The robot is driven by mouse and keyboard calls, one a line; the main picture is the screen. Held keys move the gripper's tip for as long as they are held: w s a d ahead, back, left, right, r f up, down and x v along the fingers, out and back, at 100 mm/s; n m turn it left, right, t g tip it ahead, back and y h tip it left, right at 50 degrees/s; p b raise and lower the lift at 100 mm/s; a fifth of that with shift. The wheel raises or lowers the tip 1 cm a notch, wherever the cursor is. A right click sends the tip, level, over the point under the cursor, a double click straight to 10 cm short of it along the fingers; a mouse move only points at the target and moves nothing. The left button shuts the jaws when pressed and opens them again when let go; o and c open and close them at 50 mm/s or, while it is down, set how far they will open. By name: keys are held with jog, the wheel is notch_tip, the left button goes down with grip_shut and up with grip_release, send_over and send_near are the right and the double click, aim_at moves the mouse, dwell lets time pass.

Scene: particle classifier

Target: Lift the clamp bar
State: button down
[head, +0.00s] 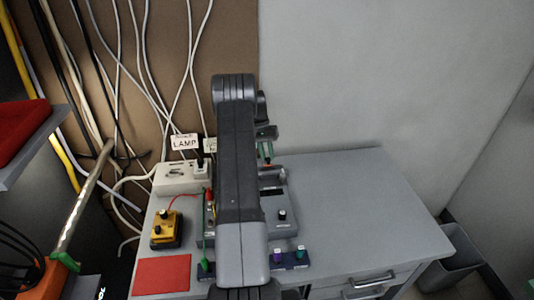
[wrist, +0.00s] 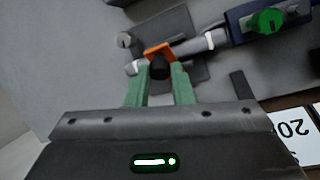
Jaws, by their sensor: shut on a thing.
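In the wrist view, the two green fingers of my gripper (wrist: 160,70) are closed around a dark rounded grip. An orange bar (wrist: 158,50), seemingly the clamp bar, joins this grip and lies across a pale metal cylinder (wrist: 190,48). I cannot tell whether the bar still touches the cylinder. My arm hides most of that device, and the clamp bar cannot be made out there.
The grey desk (head: 365,200) is clear on its right side. A yellow box (head: 166,229), a red mat (head: 161,275) and a white power block (head: 175,178) stand at left. A blue part with a green knob (wrist: 267,21) is close to the gripper. Cables hang behind.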

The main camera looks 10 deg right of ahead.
dwell(0.4)
jog(key=c, duration=1.3)
grip_release()
jog(key=shift+o, duration=0.2)
jog(key=shift+r, duration=0.15)
notch_tip(320, 180, up, 10)
jog(key=b, duration=0.2)
notch_tip(320, 180, down, 10)
jog(key=shift+f+p, duration=0.2)
jog(key=shift+p, duration=0.9)
jog(key=shift+s, duration=0.1)
